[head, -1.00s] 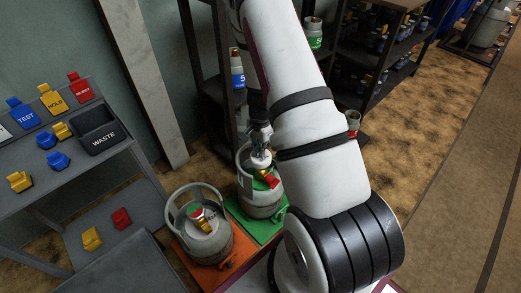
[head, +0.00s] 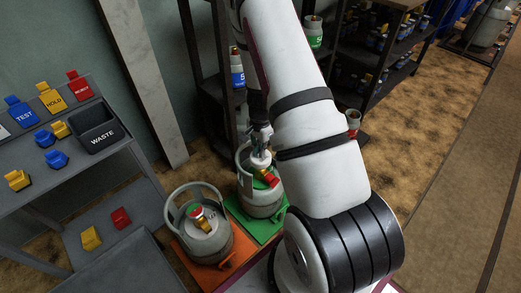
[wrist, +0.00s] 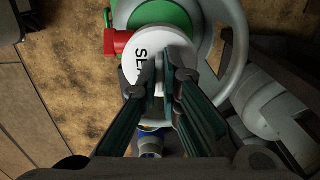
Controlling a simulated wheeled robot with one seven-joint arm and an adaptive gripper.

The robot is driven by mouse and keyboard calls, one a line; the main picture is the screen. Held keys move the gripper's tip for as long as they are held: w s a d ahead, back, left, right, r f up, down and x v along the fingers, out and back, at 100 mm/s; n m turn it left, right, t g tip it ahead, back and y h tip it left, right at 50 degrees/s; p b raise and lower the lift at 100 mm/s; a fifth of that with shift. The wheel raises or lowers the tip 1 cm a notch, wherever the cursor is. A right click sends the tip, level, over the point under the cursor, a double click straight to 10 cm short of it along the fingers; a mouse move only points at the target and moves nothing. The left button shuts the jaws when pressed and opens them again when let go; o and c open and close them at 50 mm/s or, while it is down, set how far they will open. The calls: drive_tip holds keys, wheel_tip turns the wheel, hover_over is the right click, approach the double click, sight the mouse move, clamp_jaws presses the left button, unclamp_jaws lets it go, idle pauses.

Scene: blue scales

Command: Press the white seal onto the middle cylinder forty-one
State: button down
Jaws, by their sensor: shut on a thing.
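The middle cylinder (head: 258,203) is a grey gas cylinder with a collar handle, standing upright on a green scale (head: 270,231). Its red-and-brass valve (head: 266,179) points forward right; its number cannot be read. The white seal (head: 260,161) is a round cap over the valve top. In the wrist view the seal (wrist: 145,46) shows part of its dark lettering, beside the red valve part (wrist: 117,41) and green top. My gripper (wrist: 168,78) is shut on the seal, above the cylinder. Whether the seal touches the valve cannot be told.
Another grey cylinder (head: 203,240) stands on an orange scale (head: 232,262) at the left. A bench (head: 20,205) with colored blocks and a waste bin (head: 95,128) stands further left. Dark shelves (head: 400,45) are behind. My arm hides much at the right.

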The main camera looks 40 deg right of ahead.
drive_tip(key=shift+f+b, duration=0.95)
drive_tip(key=shift+f, duration=0.35)
drive_tip(key=c, duration=1.7)
unclamp_jaws()
drive_tip(key=shift+r, duration=0.15)
